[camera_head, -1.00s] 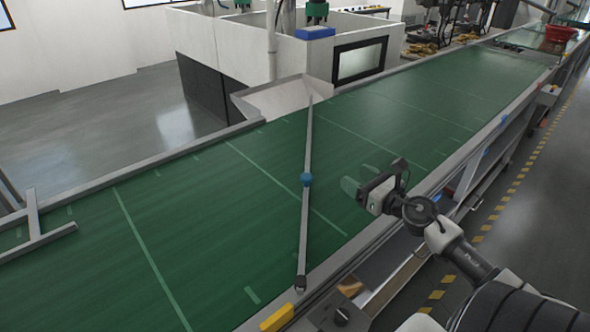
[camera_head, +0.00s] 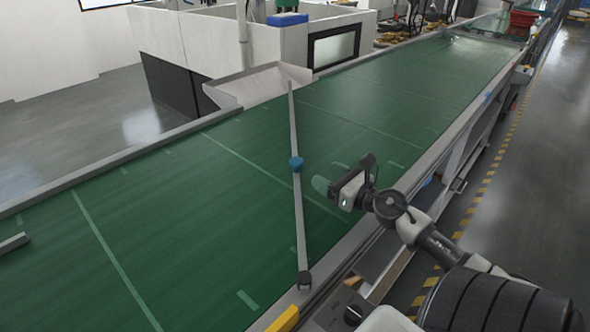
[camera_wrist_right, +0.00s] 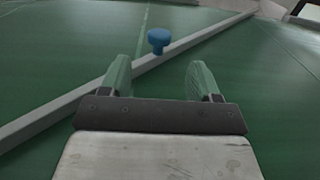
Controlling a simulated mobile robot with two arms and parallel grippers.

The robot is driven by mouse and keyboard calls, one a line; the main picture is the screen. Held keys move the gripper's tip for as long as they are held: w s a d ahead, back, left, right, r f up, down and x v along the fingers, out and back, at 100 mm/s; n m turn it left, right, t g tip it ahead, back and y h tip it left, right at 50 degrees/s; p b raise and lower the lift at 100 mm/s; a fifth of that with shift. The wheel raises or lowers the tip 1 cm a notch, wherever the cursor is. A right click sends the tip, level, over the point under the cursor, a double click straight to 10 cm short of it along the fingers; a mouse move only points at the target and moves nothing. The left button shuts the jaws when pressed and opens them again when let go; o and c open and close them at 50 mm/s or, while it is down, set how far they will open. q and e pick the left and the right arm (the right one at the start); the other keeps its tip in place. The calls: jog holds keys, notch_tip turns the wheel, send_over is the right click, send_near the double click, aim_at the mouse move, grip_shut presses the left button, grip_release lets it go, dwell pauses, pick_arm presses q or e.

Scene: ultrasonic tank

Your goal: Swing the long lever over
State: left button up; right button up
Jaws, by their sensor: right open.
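The long lever (camera_head: 299,222) is a thin grey bar lying across the green conveyor belt, from a dark pivot at the near rail to the metal chute at the far side. A blue knob (camera_head: 296,164) stands on it near its middle. My right gripper (camera_head: 329,177) is over the belt, to the right of the knob and apart from it. In the right wrist view the open, empty fingers (camera_wrist_right: 158,80) point toward the blue knob (camera_wrist_right: 159,40), which is just beyond them and between their lines. The lever (camera_wrist_right: 60,108) runs diagonally behind the fingertips.
The green belt (camera_head: 150,215) is wide and mostly clear. A metal chute (camera_head: 258,84) is at its far edge, by a white-walled enclosure. A yellow block (camera_head: 284,320) sits on the near rail.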

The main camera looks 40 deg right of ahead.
aim_at(300, 162)
jog(key=shift+w+f, duration=0.15)
jog(key=shift+w, duration=0.05)
jog(key=w, duration=0.3)
jog(key=w+p, duration=0.1)
jog(key=w, duration=0.2)
jog(key=w+p, duration=0.1)
jog(key=w, duration=0.2)
jog(key=shift+a, duration=0.4)
jog(key=shift+w, duration=0.65)
jog(key=shift+a, duration=0.1)
grip_shut()
jog(key=shift+s, duration=0.1)
